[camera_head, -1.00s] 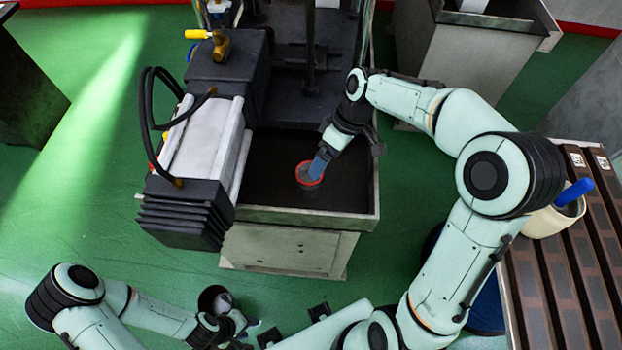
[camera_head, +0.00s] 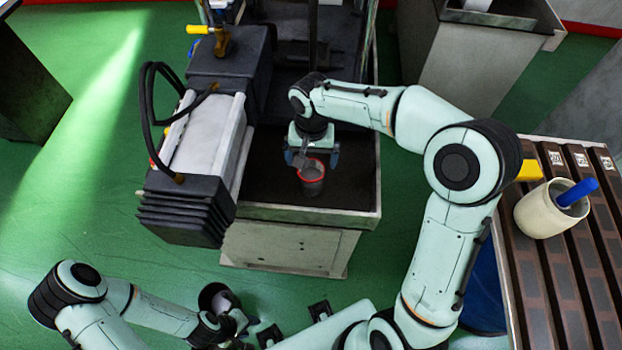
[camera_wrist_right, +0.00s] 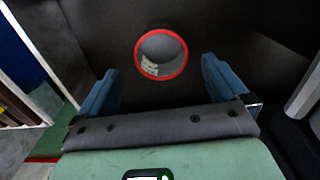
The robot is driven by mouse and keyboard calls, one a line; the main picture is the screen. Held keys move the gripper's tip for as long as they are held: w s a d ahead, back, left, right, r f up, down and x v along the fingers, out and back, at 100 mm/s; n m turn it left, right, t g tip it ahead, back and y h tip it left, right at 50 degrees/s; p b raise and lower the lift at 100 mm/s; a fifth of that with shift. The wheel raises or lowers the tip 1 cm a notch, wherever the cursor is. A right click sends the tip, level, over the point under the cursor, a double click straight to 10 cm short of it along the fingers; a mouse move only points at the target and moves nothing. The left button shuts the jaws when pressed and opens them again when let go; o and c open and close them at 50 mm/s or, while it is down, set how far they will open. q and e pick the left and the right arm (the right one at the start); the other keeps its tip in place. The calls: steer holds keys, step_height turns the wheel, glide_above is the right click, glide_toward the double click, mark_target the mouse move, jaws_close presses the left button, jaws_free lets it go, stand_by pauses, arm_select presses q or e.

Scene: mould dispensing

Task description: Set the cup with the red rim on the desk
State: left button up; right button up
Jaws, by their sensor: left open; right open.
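The cup with the red rim (camera_head: 312,178) stands upright on the dark bed of the machine in the head view. In the right wrist view the cup (camera_wrist_right: 161,54) shows from above, its red rim ringing a grey inside with a small pale patch. My right gripper (camera_head: 313,158) is open just behind the cup. Its two blue fingers (camera_wrist_right: 162,80) are wide apart in the wrist view, with the cup beyond and between them; no contact shows. My left gripper (camera_head: 250,328) is open and empty low at the left, in front of the machine. The slatted desk (camera_head: 536,290) is at the right.
A cream pot (camera_head: 540,212) with a blue handle sticking out stands on the desk, with a yellow object (camera_head: 529,171) near the desk's far-left edge. A white and black machine block (camera_head: 205,150) flanks the bed on the left. The desk's front part is clear.

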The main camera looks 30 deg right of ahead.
step_height(320, 180, down, 3)
glide_above(311, 175)
steer(key=s+a, duration=0.1)
steer(key=s, duration=0.2)
steer(key=shift+w+a+f, duration=0.1)
steer(key=shift+f, duration=1.3)
steer(key=shift+w+a+f, duration=0.1)
steer(key=shift+f, duration=1.3)
steer(key=c, duration=1.3)
arm_select(q)
steer(key=shift+w+r+p, duration=0.45)
steer(key=shift+r+p, duration=0.05)
steer(key=shift+r, duration=0.1)
steer(key=shift+w+r+p, duration=0.4)
steer(key=shift+r+p, duration=0.1)
steer(key=shift+r, duration=0.1)
arm_select(e)
step_height(311, 175, up, 20)
steer(key=shift+r, duration=0.1)
